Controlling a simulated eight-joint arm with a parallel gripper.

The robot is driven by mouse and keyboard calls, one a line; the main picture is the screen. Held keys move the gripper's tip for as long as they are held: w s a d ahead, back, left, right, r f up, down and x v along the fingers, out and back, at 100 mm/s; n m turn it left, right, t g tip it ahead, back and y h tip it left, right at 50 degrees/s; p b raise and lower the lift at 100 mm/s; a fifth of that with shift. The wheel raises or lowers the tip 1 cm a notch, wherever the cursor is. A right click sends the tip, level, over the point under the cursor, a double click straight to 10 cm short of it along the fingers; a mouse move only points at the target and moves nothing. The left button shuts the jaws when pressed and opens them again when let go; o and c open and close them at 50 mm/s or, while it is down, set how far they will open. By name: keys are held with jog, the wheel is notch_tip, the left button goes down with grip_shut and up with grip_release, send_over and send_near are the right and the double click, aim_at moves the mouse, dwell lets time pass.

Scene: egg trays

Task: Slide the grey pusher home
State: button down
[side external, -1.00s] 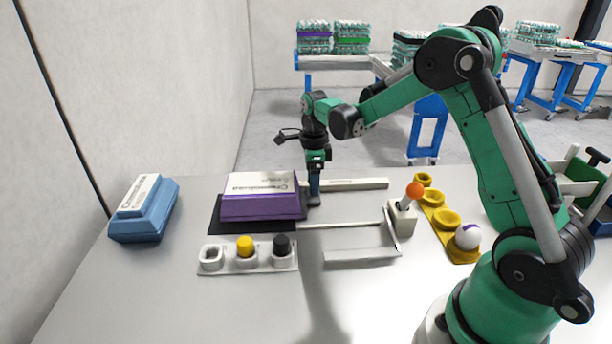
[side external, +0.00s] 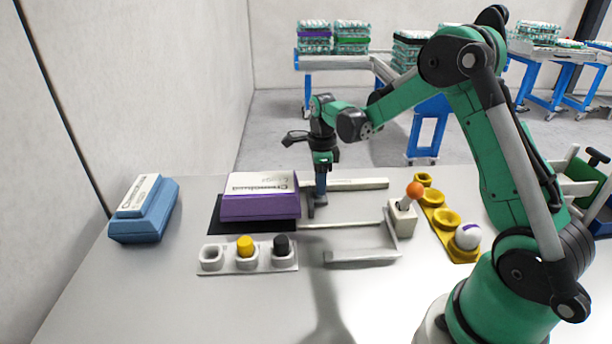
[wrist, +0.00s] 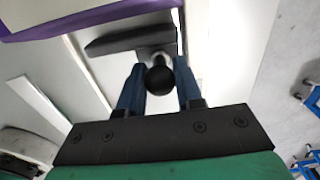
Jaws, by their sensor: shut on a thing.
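The grey pusher (wrist: 128,40) shows in the wrist view as a dark grey bar on a short stem with a round black knob (wrist: 160,79). My gripper (wrist: 160,88) has its two blue fingers on either side of the knob and is shut on the pusher. In the side view my gripper (side external: 320,198) points down between two pale rails, just right of a purple box (side external: 260,207); the pusher there is mostly hidden. The box lies on a black mat (side external: 214,224). A gap shows between the box's purple edge (wrist: 95,18) and the pusher bar.
A pale rail (side external: 355,184) runs behind and another (side external: 345,224) in front. A lever with an orange ball (side external: 415,189) stands to the right, beside a yellow cup holder (side external: 441,217).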

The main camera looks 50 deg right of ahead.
jog(key=shift+s+d, duration=4.95)
jog(key=shift+d, duration=0.05)
jog(key=c, duration=0.6)
grip_release()
jog(key=shift+r, duration=3)
